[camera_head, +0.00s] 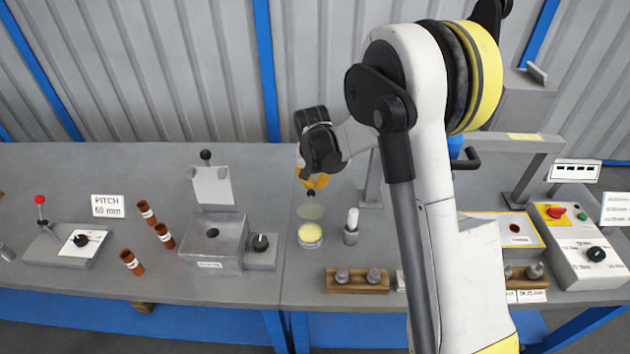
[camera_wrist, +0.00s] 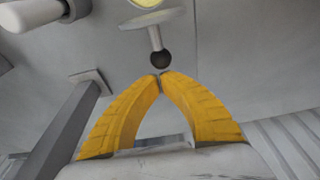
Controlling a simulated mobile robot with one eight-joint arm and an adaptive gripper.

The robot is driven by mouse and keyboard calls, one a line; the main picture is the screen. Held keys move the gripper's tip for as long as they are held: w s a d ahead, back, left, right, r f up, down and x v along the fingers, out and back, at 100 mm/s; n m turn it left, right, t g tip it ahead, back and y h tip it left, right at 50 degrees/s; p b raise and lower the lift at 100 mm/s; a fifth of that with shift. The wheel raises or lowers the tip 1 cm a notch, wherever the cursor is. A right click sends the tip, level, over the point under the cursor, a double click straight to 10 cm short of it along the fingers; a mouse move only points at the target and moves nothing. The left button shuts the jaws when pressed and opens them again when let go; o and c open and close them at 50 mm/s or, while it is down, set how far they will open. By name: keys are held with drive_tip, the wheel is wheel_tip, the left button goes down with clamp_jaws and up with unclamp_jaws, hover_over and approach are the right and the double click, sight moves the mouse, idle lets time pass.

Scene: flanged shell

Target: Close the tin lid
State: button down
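The round tin (camera_head: 310,241) stands on the bench with pale yellow contents; part of it shows at the top of the wrist view (camera_wrist: 147,3). Its pale disc lid (camera_head: 310,211) is open at the tin's back side. A stem with a dark ball knob (camera_wrist: 160,60) sticks out from the lid (camera_wrist: 150,19) towards my gripper. My gripper (camera_wrist: 160,75) has yellow fingers whose tips meet, with nothing seen between them. The tips are right at the knob, behind the lid in the head view (camera_head: 312,186). I cannot tell whether they touch it.
A grey cylinder with a white top (camera_head: 351,228) stands close right of the tin. A grey box with an upright plate (camera_head: 215,240) is to the left. A wooden block with metal knobs (camera_head: 357,282) lies in front. A grey post (camera_head: 371,185) stands right of my gripper.

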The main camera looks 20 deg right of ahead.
drive_tip(key=shift+s+r, duration=0.1)
idle(0.3)
drive_tip(key=shift+s+a+r+t, duration=0.1)
drive_tip(key=shift+s+r+t, duration=0.1)
drive_tip(key=shift+t, duration=0.2)
